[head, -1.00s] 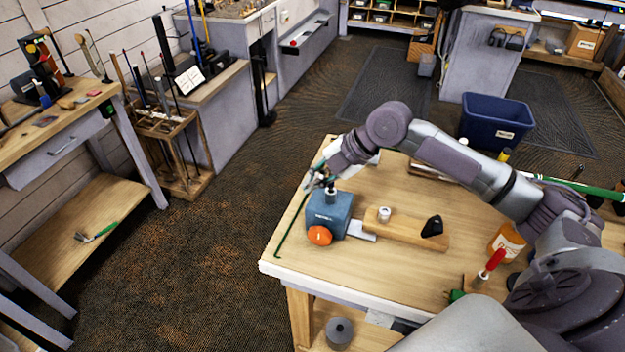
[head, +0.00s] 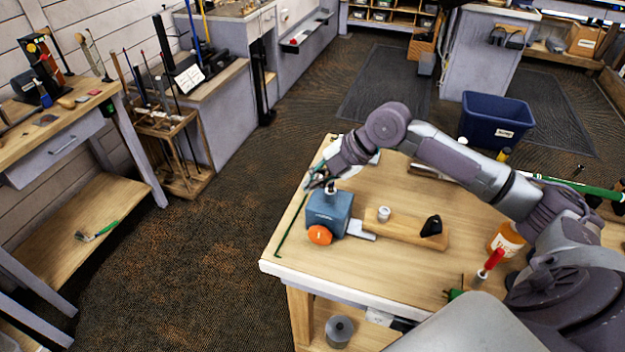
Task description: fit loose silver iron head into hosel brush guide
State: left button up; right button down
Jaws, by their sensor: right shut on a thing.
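My right gripper (head: 320,182) is over the left part of the workbench, just above a blue-grey block (head: 328,210) with an orange knob (head: 320,235). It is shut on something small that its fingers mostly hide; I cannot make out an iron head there. A short metal post (head: 331,187) stands on top of the block, close to the fingertips; I cannot tell whether they touch. The block looks like the hosel brush guide, but I cannot be sure. My left gripper is not in view.
A wooden board (head: 405,233) with a silver collar (head: 384,213) and a black piece (head: 432,226) lies right of the block. A blue bin (head: 495,122) is on the floor behind.

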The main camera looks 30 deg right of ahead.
jog(key=shift+f+b, duration=1.2)
jog(key=shift+f, duration=0.8)
jog(key=c, duration=1.2)
grip_release()
jog(key=v, duration=1.2)
